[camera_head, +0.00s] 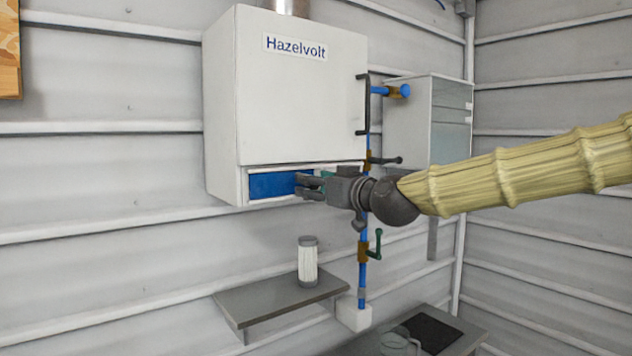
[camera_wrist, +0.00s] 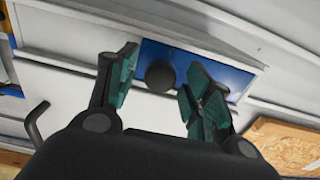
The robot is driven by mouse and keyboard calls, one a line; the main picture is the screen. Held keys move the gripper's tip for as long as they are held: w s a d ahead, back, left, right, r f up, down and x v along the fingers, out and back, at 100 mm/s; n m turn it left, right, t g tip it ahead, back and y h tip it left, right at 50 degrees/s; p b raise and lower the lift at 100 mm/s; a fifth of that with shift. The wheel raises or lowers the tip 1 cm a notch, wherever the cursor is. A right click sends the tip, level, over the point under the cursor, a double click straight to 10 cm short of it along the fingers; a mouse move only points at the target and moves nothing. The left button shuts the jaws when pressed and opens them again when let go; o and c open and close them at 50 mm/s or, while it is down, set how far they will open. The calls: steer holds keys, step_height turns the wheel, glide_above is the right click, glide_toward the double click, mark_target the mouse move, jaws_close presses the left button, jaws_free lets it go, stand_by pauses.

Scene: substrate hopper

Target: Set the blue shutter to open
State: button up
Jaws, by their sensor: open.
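The blue shutter (camera_head: 271,184) is a flat blue panel set in a white frame along the bottom of the white Hazelvolt hopper (camera_head: 288,90). In the wrist view the blue shutter (camera_wrist: 180,60) carries a round dark knob (camera_wrist: 160,76). My gripper (camera_head: 305,186) is at the right part of the shutter in the head view and hides that part. In the wrist view my gripper (camera_wrist: 155,92) is open, with one green-padded finger on each side of the knob. I cannot tell whether the fingers touch it.
A grey cabinet (camera_head: 428,125) hangs behind. Below, a shelf (camera_head: 270,303) holds a white filter cylinder (camera_head: 308,262).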

steer(key=shift+c, duration=0.4)
jaws_close()
steer(key=w+d+b, duration=0.5)
steer(key=w+d, duration=0.4)
steer(key=d, duration=0.3)
steer(key=shift+d, duration=0.15)
steer(key=shift+r, duration=0.1)
steer(key=shift+c, duration=1.9)
jaws_free()
steer(key=shift+d, duration=0.1)
steer(key=o, duration=0.5)
steer(key=shift+w+d, duration=0.15)
steer(key=shift+w, duration=0.05)
steer(key=shift+c, duration=0.2)
steer(key=shift+s, duration=0.2)
